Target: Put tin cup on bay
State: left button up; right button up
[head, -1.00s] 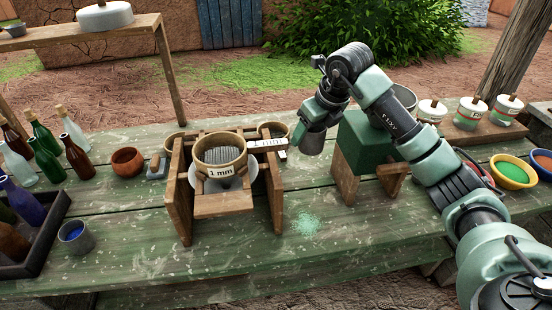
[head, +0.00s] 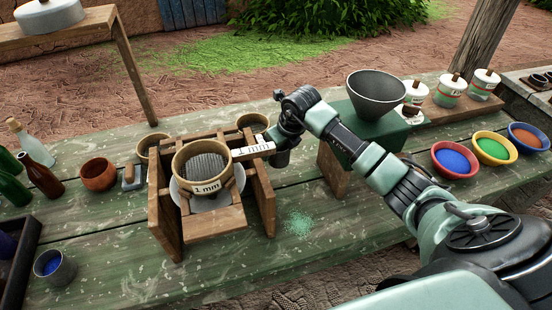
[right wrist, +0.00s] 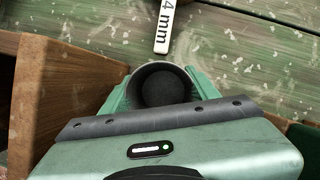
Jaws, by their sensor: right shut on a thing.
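My right gripper (head: 281,150) is low beside the right side of the wooden stand (head: 262,195). In the right wrist view it is shut on a round grey cup with a dark inside, which looks like the tin cup (right wrist: 160,88); the green fingers clasp its two sides. In the head view the gripper and arm mostly hide this cup. The stand holds a round sieve (head: 190,168) marked 1 mm, with a pale bowl (head: 183,197) under it. No part is plainly marked as the bay. My left gripper is out of view.
A white size tag (right wrist: 165,25) lies ahead of the held cup. A grey cup with blue powder (head: 55,268) stands front left, near bottles. A dark funnel (head: 376,92) on a green block and several colour bowls (head: 455,160) are right. Green powder (head: 298,223) lies on open table.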

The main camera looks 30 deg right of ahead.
aim_at(276, 161)
jog(key=shift+f, duration=0.75)
notch_tip(276, 161, down, 4)
jog(key=shift+r+p, duration=0.25)
jog(key=shift+p, duration=0.1)
jog(key=shift+f, duration=0.3)
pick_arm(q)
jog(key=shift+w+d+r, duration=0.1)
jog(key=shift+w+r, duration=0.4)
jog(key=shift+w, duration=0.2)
pick_arm(e)
jog(key=shift+f, duration=0.2)
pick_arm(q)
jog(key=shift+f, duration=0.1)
pick_arm(e)
jog(key=o, duration=1.4)
jog(key=shift+c, duration=0.2)
